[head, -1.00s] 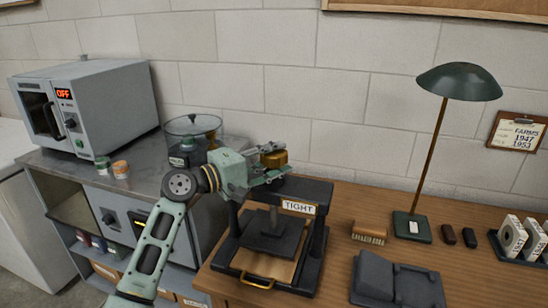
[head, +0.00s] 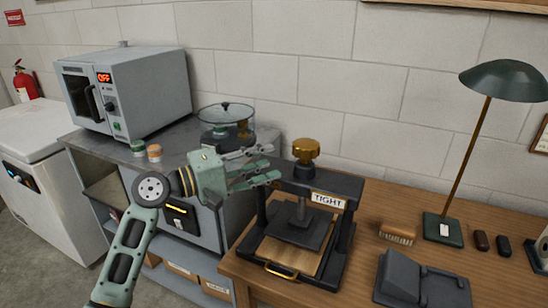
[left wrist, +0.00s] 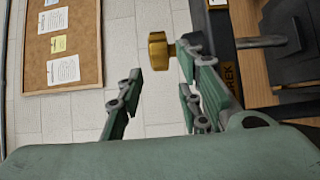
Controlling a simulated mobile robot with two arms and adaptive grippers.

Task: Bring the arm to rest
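My left gripper (head: 262,168) is open and empty in the head view, raised above the left edge of the wooden table beside the black press (head: 345,222). The press has a brass knob (head: 306,150) on top and a sign reading TIGHT. The knob stands just right of my fingertips, apart from them in the head view. In the left wrist view both fingers (left wrist: 155,105) are spread, with nothing between them, and the knob (left wrist: 159,50) shows beyond them. My right gripper is in neither view.
A grey oven (head: 130,95) reading OFF and a glass vessel (head: 226,125) stand on the metal counter at left. Two small jars (head: 154,152) are near its front. A brush (head: 397,232), a dark green lamp (head: 443,229) and a dark grey device (head: 422,283) are on the table at right.

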